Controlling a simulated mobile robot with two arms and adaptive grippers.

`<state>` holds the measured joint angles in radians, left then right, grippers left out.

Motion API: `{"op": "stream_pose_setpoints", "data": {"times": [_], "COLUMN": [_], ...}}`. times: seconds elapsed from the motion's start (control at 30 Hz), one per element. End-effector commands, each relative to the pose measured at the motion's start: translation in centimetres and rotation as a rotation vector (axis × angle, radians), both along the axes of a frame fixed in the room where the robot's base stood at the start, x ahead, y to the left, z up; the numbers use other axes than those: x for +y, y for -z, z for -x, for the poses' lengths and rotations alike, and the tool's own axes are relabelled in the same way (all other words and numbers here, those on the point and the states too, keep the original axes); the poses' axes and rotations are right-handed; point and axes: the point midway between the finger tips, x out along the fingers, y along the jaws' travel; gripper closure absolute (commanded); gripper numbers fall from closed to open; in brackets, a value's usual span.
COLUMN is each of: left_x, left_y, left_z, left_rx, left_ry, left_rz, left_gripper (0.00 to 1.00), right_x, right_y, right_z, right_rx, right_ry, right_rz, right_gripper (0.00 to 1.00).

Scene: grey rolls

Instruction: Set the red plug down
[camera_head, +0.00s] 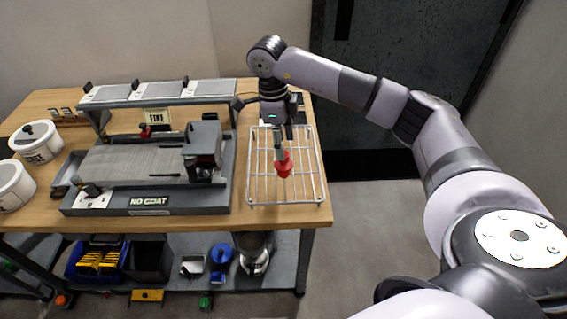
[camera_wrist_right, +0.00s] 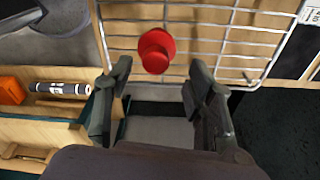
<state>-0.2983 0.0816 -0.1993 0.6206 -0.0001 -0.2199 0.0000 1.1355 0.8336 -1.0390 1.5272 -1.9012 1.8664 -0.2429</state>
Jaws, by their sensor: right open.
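The red plug (camera_head: 283,164) is at the wire rack (camera_head: 310,190) on the right end of the wooden table. In the right wrist view the plug (camera_wrist_right: 156,50) is just beyond the fingertips, against the rack's bars (camera_wrist_right: 205,28). My right gripper (camera_head: 281,140) points down over the rack, close above the plug. In the wrist view its two fingers (camera_wrist_right: 160,75) are apart with nothing between them. Whether the plug's underside touches the bars is hidden. My left gripper is not in view.
A grey machine marked "NO COAT" (camera_head: 150,200) stands left of the rack. White tubs (camera_head: 36,142) are at the table's left. Blue and black bins (camera_head: 150,262) sit on the lower shelf. The rack is otherwise bare. A dark door (camera_head: 400,60) is behind.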

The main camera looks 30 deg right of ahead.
Motion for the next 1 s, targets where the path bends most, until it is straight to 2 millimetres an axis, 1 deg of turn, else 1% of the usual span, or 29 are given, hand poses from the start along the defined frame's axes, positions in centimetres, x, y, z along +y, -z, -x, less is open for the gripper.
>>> {"op": "stream_pose_setpoints", "data": {"times": [0.03,0.13,0.2,0.3,0.57,1.0], "left_x": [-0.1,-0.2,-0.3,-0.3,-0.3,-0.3], "left_y": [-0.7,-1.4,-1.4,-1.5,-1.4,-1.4], "left_z": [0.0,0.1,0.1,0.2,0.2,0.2], "left_rx": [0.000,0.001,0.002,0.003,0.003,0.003], "left_ry": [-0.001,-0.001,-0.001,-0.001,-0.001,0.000], "left_rz": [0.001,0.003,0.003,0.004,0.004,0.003], "left_gripper": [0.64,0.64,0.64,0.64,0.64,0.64], "right_x": [0.1,0.2,0.1,0.0,0.0,0.0], "right_y": [0.6,2.1,3.1,4.0,4.2,4.2], "right_z": [0.4,0.7,0.7,0.7,0.7,0.7], "right_rx": [0.006,0.006,0.005,0.002,0.001,0.001], "right_ry": [-0.001,-0.001,0.001,0.001,0.000,0.000], "right_rz": [0.002,0.000,0.001,0.001,0.001,0.001], "right_gripper": [0.51,0.51,0.51,0.51,0.51,0.80]}}
